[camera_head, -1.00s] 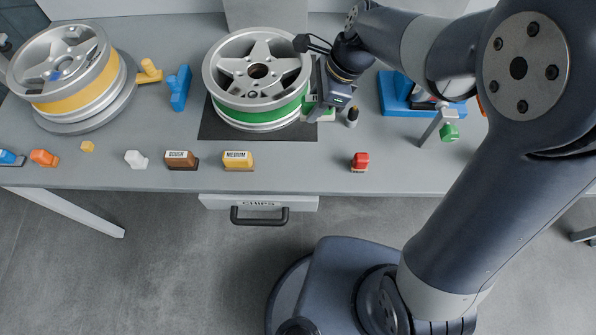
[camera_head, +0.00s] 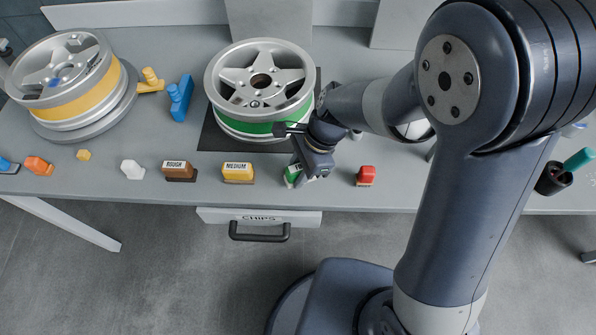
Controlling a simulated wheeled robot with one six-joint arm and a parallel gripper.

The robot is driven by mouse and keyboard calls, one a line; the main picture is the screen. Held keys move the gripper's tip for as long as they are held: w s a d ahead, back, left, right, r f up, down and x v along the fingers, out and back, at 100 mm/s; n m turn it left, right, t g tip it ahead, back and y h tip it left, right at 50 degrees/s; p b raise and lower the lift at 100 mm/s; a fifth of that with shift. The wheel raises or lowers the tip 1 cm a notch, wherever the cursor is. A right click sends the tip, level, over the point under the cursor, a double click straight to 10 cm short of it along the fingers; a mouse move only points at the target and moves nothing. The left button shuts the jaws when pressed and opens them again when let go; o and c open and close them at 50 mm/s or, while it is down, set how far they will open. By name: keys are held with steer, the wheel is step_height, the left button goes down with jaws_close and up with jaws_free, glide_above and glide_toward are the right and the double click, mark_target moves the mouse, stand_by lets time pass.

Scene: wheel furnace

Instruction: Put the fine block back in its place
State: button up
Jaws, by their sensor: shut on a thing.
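The fine block (camera_head: 292,175) is green with a white label and is mostly hidden by my gripper. My gripper (camera_head: 302,179) is shut on it at the front of the bench, in the row of blocks. It is between the medium block (camera_head: 238,173), which is yellow with a brown base, and a red block (camera_head: 366,176). The rough block (camera_head: 180,171) is brown and stands left of the medium one. I cannot tell whether the fine block touches the bench.
A wheel with a green band (camera_head: 262,129) stands on a dark mat (camera_head: 212,139) behind the row. A wheel with a yellow band (camera_head: 85,90) stands at the left. A blue tool (camera_head: 180,97) lies between them. A drawer marked CHIPS (camera_head: 260,219) is below the bench edge.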

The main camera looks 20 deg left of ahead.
steer(key=shift+f, duration=0.35)
steer(key=shift+f, duration=0.1)
steer(key=shift+f, duration=0.15)
steer(key=o, duration=1)
steer(key=shift+c, duration=0.2)
steer(key=shift+r, duration=0.35)
steer(key=p+v, duration=0.1)
steer(key=v, duration=1.1)
